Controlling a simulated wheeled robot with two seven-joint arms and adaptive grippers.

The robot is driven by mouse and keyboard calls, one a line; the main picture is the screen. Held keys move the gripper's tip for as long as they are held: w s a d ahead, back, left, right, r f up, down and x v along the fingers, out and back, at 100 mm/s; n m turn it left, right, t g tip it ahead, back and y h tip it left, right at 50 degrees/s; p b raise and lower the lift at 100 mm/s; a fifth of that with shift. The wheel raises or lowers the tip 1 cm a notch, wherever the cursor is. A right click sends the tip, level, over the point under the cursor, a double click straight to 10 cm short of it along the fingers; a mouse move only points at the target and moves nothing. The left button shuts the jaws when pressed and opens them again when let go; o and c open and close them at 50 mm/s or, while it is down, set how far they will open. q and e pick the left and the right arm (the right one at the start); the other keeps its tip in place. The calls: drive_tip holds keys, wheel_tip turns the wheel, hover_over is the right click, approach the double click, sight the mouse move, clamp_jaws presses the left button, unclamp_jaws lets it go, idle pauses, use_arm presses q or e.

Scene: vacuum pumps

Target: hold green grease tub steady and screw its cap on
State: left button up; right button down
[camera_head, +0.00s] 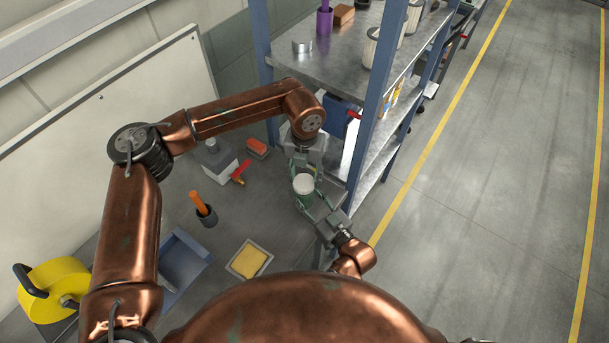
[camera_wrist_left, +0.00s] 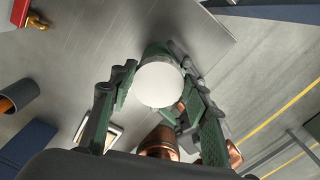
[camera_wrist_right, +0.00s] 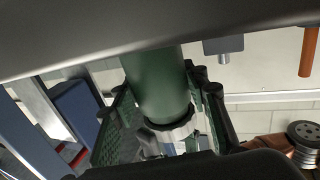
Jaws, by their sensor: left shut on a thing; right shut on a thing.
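The green grease tub (camera_head: 304,197) stands upright near the right end of the grey workbench, with its white cap (camera_head: 303,183) on top. In the left wrist view the round cap (camera_wrist_left: 160,84) faces the camera, with the green tub behind it. My left gripper (camera_head: 303,173) is above and shut on the cap, a finger on either side. My right gripper (camera_head: 311,200) comes from the near side and is shut on the tub. The right wrist view shows the tub body (camera_wrist_right: 158,85) between its fingers. The cap's threads and seating are hidden.
A blue-framed metal shelf (camera_head: 360,130) stands close to the right. On the bench are a red-handled valve (camera_head: 240,173), a dark cup with an orange handle (camera_head: 205,212), a tray with a yellow sponge (camera_head: 249,259), a blue bin (camera_head: 185,262) and a yellow reel (camera_head: 50,285).

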use_arm(q)
drive_tip(key=shift+f, duration=0.6)
idle(0.3)
